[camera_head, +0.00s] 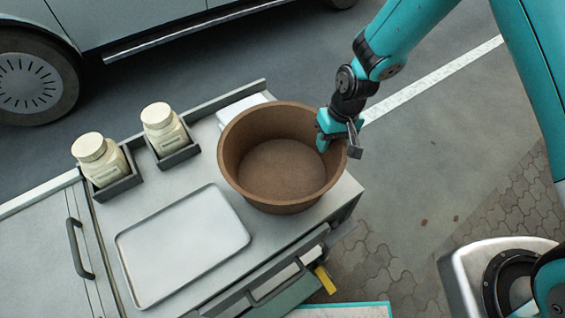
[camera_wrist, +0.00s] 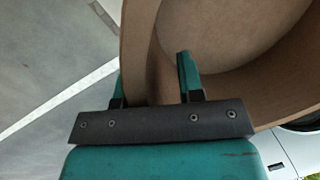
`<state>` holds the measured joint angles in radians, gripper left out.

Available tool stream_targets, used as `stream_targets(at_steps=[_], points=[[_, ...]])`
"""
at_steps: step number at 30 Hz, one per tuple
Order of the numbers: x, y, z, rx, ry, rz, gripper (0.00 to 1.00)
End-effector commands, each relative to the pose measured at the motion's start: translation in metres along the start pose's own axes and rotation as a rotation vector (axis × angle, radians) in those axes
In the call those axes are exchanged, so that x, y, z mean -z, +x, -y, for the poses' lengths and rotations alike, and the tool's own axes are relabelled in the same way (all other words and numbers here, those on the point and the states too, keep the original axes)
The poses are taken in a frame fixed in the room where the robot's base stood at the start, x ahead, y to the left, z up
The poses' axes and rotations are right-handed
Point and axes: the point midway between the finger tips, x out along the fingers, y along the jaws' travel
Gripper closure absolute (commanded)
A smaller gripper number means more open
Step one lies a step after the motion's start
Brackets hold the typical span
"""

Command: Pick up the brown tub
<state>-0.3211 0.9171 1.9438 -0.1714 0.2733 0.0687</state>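The brown tub (camera_head: 246,188) is a wide, round, empty container standing upright on the right part of the grey cart top. My gripper (camera_head: 338,140) is at the tub's right rim in the head view, with one finger inside the tub and the other outside. In the wrist view, my gripper (camera_wrist: 153,85) has its two fingers apart on either side of the tub wall (camera_wrist: 138,45). A gap shows between the wall's rim and the inner finger, so the gripper looks open around the wall. The outer finger is partly hidden.
Two cream jars (camera_head: 99,160) (camera_head: 163,129) stand in small grey holders left of the tub. An empty light tray (camera_head: 182,245) lies in front of them. A white item (camera_head: 243,104) sits behind the tub. A parked car (camera_head: 110,30) is beyond.

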Motion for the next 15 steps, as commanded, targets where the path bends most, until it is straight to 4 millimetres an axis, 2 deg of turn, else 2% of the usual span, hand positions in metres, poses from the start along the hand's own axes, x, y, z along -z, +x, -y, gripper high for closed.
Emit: stream_targets(at_steps=[7, 11, 12, 15], points=[[0.0001, 0.0, 0.0, 0.0, 0.0, 0.0, 0.67], [0.0001, 0.0001, 0.0, 0.0, 0.0, 0.0, 0.97], [0.0001, 0.0001, 0.0, 0.0, 0.0, 0.0, 1.0], [0.0, 0.0001, -0.0001, 0.0, 0.0, 0.0, 1.0]])
